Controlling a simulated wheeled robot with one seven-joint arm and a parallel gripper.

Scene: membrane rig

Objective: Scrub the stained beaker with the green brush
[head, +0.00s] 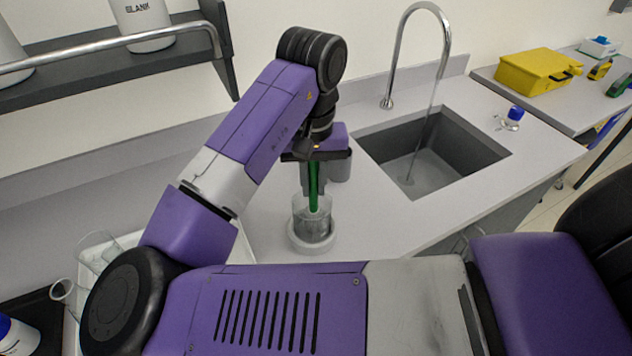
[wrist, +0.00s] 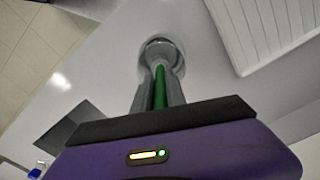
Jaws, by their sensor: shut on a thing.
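The beaker (head: 313,221) is clear glass with a greyish lower part and stands upright on a round white holder (head: 312,245) on the counter. My gripper (head: 313,188) is shut on the green brush (head: 313,183), pointing down above the beaker. The brush's lower end is at or inside the beaker's mouth; how deep it reaches I cannot tell. In the wrist view the green handle (wrist: 159,88) runs between my fingers toward the beaker (wrist: 161,52). The stain itself is hard to make out.
The sink (head: 470,150) with running tap (head: 447,45) is to the right. A white rack (head: 92,243) with glassware is at left, partly behind my arm. A shelf (head: 120,68) hangs upper left. Counter right of the beaker is clear.

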